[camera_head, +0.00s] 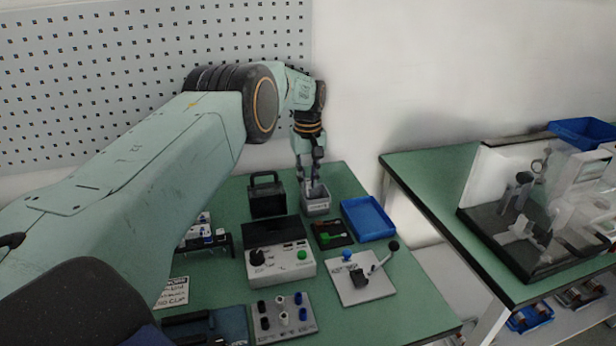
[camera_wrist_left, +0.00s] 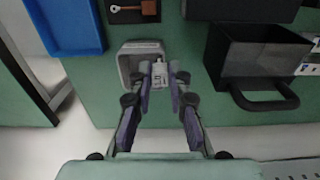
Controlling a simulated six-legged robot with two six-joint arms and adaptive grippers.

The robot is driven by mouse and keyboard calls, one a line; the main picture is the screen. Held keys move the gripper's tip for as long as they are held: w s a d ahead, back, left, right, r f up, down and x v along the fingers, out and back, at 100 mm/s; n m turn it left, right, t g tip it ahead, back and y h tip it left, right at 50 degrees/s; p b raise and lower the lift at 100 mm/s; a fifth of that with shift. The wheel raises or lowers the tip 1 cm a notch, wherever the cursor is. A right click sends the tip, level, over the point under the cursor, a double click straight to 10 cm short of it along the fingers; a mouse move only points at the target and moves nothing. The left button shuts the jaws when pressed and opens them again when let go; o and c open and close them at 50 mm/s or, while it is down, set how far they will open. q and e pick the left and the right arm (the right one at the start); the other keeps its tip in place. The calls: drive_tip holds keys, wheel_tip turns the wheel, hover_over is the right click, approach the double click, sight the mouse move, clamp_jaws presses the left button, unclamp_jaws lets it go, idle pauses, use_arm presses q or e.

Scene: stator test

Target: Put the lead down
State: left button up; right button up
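No lead can be made out with certainty in either view. My right gripper is out of view.
A black handled box (camera_head: 267,198) stands left of the bin and a blue tray (camera_head: 368,218) right of it. A control box (camera_head: 281,266), a lever plate (camera_head: 358,281) and a terminal block (camera_head: 283,318) stand nearer. A second table (camera_head: 431,187) is at the right.

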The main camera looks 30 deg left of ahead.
sight(308, 181)
use_arm(q)
drive_tip(key=o, duration=0.4)
drive_tip(key=shift+a, duration=0.1)
drive_tip(key=shift+r, duration=0.1)
wheel_tip(308, 181, up, 12)
drive_tip(key=shift+r+p, duration=0.25)
drive_tip(key=shift+p, duration=0.25)
drive_tip(key=shift+f, duration=0.1)
idle(0.4)
